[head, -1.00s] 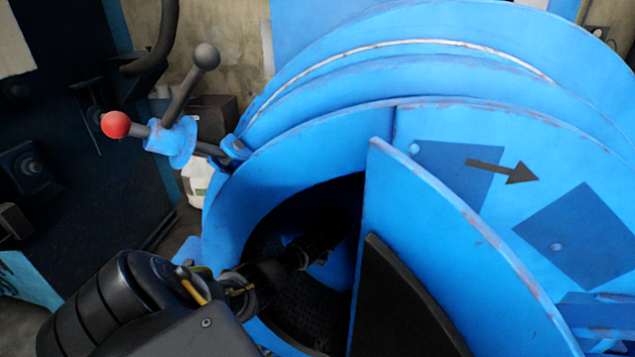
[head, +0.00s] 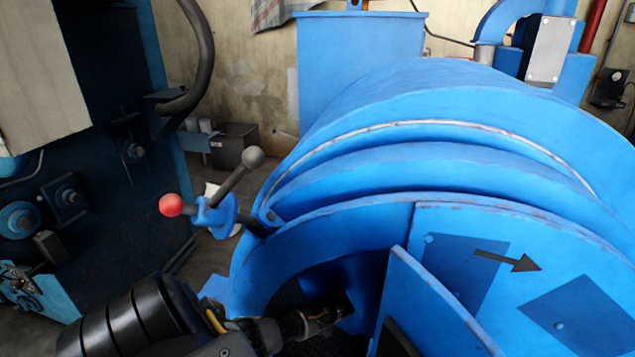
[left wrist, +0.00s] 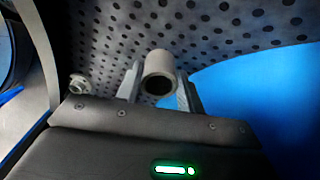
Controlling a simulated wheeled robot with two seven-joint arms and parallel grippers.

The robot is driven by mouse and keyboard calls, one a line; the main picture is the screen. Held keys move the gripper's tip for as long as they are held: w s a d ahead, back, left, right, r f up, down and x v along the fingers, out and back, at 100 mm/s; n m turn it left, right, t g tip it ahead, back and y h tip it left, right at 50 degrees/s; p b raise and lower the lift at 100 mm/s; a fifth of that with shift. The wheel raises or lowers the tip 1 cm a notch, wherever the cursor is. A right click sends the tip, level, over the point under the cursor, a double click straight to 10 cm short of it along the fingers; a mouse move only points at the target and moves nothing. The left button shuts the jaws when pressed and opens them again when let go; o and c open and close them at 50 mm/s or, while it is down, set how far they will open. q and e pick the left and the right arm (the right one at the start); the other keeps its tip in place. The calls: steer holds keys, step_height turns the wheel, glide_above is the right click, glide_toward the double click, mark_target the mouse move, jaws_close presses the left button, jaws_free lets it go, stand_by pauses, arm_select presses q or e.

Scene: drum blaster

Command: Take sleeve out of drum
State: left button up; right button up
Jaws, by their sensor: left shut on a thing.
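The blue drum (head: 440,225) fills the right of the head view, with its front opening partly uncovered beside a raised blue door panel (head: 432,312). My left arm comes in from the lower left, and my left gripper (head: 335,308) is inside the opening. In the left wrist view, my left gripper (left wrist: 158,88) is shut on the sleeve (left wrist: 158,65), a short grey tube with its dark open end facing the camera. Perforated drum lining (left wrist: 220,30) lies behind it. In the head view I cannot make out the sleeve. My right gripper is not in view.
A lever with a red knob (head: 171,205) and a grey knob (head: 252,157) stands left of the drum, near my arm. A small grey round part (left wrist: 78,82) lies left of the sleeve. A dark machine cabinet (head: 90,120) stands at the left. The opening's blue rim (head: 290,245) is close to my gripper.

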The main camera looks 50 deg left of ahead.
arm_select(q)
steer(key=s+d+p, duration=0.7)
steer(key=s+d, duration=0.5)
steer(key=s, duration=0.5)
steer(key=s+d+p, duration=0.7)
steer(key=s+d, duration=0.6)
steer(key=s, duration=0.3)
steer(key=shift+s+d, duration=0.2)
steer(key=shift+s, duration=0.15)
